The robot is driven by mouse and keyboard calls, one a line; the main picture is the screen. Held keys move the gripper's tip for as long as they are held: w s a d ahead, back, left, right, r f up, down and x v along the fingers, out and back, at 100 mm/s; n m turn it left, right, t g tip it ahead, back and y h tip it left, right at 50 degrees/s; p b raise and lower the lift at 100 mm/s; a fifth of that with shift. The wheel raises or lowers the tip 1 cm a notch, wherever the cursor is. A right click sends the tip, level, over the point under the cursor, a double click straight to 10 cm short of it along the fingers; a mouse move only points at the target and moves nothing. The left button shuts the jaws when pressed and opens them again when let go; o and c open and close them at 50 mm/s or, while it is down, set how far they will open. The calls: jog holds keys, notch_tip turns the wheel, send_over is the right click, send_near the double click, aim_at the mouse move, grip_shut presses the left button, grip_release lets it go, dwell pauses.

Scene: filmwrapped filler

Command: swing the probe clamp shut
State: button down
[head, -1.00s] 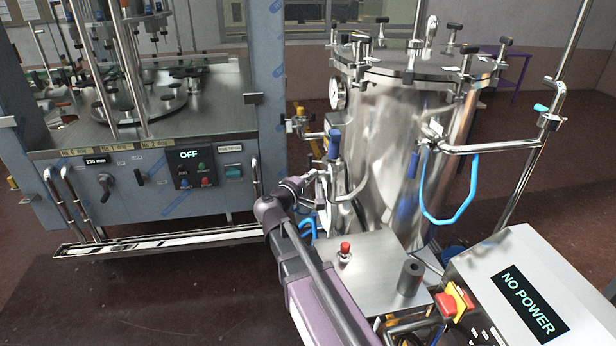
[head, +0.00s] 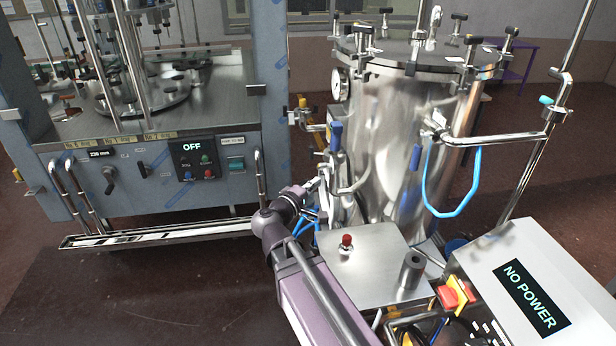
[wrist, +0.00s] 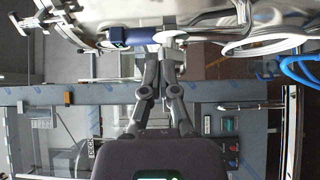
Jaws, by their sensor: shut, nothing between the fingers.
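My gripper (head: 318,182) is at the lower left side of the shiny steel tank (head: 400,140), beside the fittings there. In the wrist view my gripper (wrist: 165,48) has its fingertips together and holds nothing. The tips are close to a pale round-ended part (wrist: 165,36) and a dark blue cylinder (wrist: 128,37) on the tank's side; I cannot tell if they touch. A blue-handled fitting (head: 335,136) stands just above my gripper in the head view. The probe clamp is too small and partly hidden among these fittings, so I cannot tell how far it is open.
A steel box with a red knob (head: 346,241) stands right of my arm. A cabinet reading NO POWER (head: 525,290) is at the lower right. The filler machine (head: 150,190) reads OFF at left. A blue hose (head: 450,208) hangs from the tank. Floor is clear at lower left.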

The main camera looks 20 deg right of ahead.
jog(key=shift+s+d, duration=0.2)
jog(key=shift+s, duration=0.65)
jog(key=s+f+m+g+y, duration=0.2)
jog(key=f+g+y, duration=0.1)
jog(key=f, duration=0.2)
jog(key=s+f+m+g+y, duration=0.2)
jog(key=s+f+g+y, duration=0.1)
jog(key=f, duration=0.3)
jog(key=s+f+m+g+y, duration=0.2)
jog(key=f+g+y, duration=0.1)
jog(key=f, duration=0.2)
jog(key=shift+s+d+f+m, duration=0.25)
jog(key=shift+s+d+m, duration=0.05)
jog(key=shift+s+d, duration=0.1)
jog(key=s+a+f+m+g+y, duration=0.1)
jog(key=s+a+f+g+y, duration=0.1)
jog(key=a+y, duration=0.3)
jog(key=shift+s+a, duration=0.15)
jog(key=shift+s, duration=0.35)
jog(key=shift+f, duration=0.1)
